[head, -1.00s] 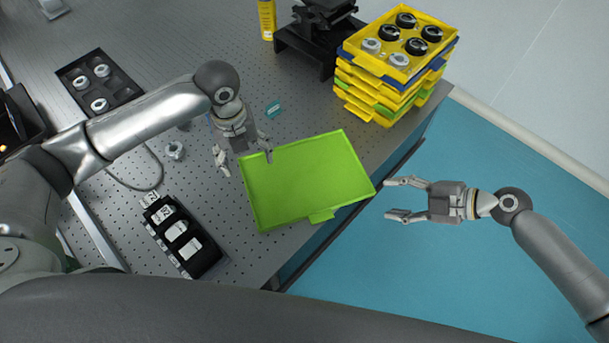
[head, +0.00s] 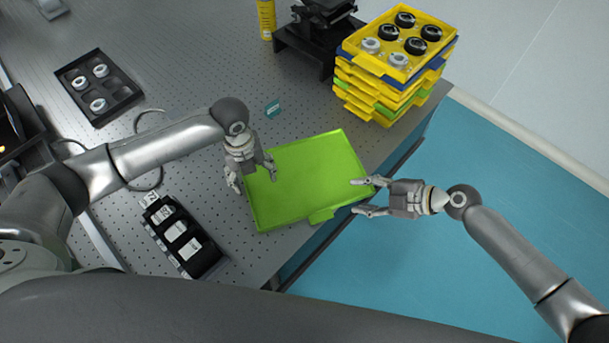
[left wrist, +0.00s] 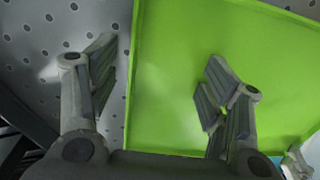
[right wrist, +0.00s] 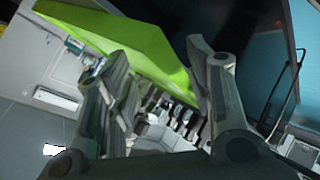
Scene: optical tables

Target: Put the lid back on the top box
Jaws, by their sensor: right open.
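The green lid (head: 310,180) lies flat on the optical table, its right corner at the table's edge. It also shows in the left wrist view (left wrist: 170,90) and the right wrist view (right wrist: 120,38). My left gripper (head: 253,180) is open over the lid's left edge, one finger on either side of that edge. My right gripper (head: 362,197) is open at the lid's right corner, off the table's edge; contact cannot be told. The top box (head: 384,75) is a yellow open tray with several black and grey round parts, on a stack of yellow, blue and green boxes at the back right.
A black tray with grey rings (head: 118,78) is at the back left. A black stage (head: 292,40) and a yellow bottle (head: 266,20) stand at the back. A small teal tag (head: 273,108) lies behind the lid.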

